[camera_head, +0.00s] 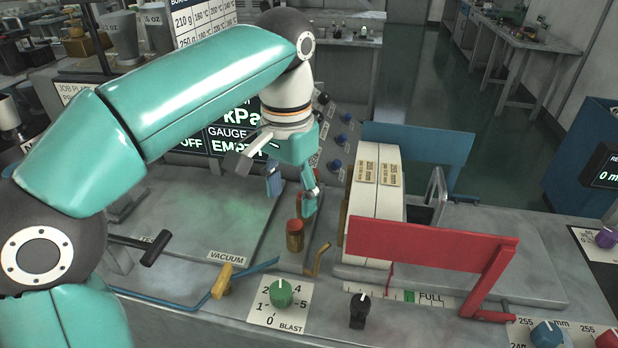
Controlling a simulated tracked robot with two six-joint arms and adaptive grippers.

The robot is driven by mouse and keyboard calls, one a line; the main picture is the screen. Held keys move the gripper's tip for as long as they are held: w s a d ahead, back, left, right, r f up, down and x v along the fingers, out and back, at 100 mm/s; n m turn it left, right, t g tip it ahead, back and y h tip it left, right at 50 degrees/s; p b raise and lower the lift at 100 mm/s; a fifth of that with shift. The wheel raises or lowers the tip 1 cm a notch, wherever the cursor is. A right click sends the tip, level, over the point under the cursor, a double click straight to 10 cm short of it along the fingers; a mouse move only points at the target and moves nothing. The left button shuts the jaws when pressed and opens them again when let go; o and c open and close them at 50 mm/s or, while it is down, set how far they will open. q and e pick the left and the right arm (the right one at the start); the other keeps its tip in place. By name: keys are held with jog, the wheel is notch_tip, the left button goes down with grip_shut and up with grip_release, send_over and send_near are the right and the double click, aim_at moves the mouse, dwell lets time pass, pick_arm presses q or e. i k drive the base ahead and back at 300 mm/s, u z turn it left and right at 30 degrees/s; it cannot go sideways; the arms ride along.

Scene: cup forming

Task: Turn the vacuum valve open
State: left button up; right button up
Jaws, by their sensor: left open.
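The vacuum valve shows as a yellow handle (222,281) at the front left of the machine bench, on a thin blue pipe (180,303). The handle is tilted and stands just below a small VACUUM label (228,256). My left gripper (291,192) is up and to the right of the valve, apart from it, pointing down. Its fingers are spread and nothing shows between them. My right gripper is not in view.
A brass and red cylinder (295,238) stands below my left gripper. A green BLAST knob (281,292) and a black knob (360,309) sit along the front. Red (430,245) and blue (420,143) guards flank white blocks (375,200) at the right. A black lever (150,247) lies left.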

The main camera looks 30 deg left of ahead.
aim_at(222, 286)
jog(key=k, duration=1.1)
